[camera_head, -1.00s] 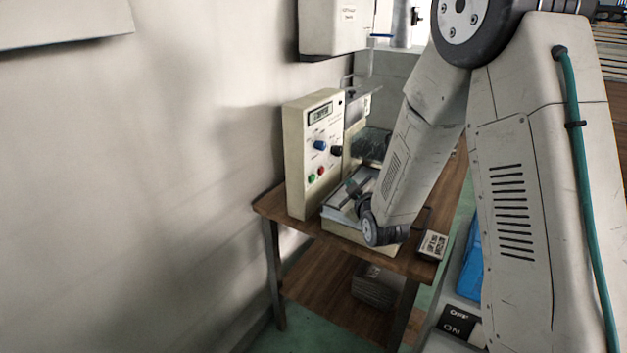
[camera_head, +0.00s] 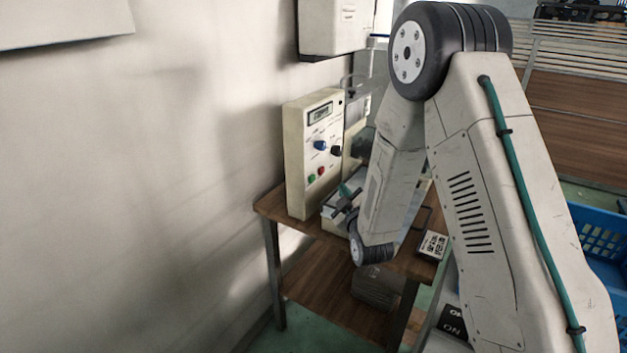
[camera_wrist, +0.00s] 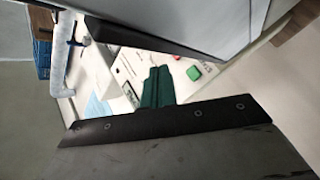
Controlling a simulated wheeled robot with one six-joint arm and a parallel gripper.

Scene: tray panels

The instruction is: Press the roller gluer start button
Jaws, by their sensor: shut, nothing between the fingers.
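A cream control box (camera_head: 296,160) stands upright on the wooden table, with a small display, a blue knob, a black knob, a green button (camera_head: 312,178) and a red button (camera_head: 320,170). My gripper (camera_head: 346,190) is just right of its front face, partly hidden by my own arm. In the wrist view the green fingers of my gripper (camera_wrist: 155,75) are closed together and empty. The green button (camera_wrist: 193,72) shows to their right, with the red button (camera_wrist: 177,56) close above. The fingertips look apart from the green button; the depth gap is hard to judge.
The wooden table (camera_head: 268,205) stands against the wall. A low open-topped unit (camera_head: 328,222) sits before the box, partly behind my arm. A small labelled box (camera_head: 433,245) lies near the table's right edge. A wall cabinet (camera_head: 330,30) hangs above. A blue crate (camera_head: 600,235) is at right.

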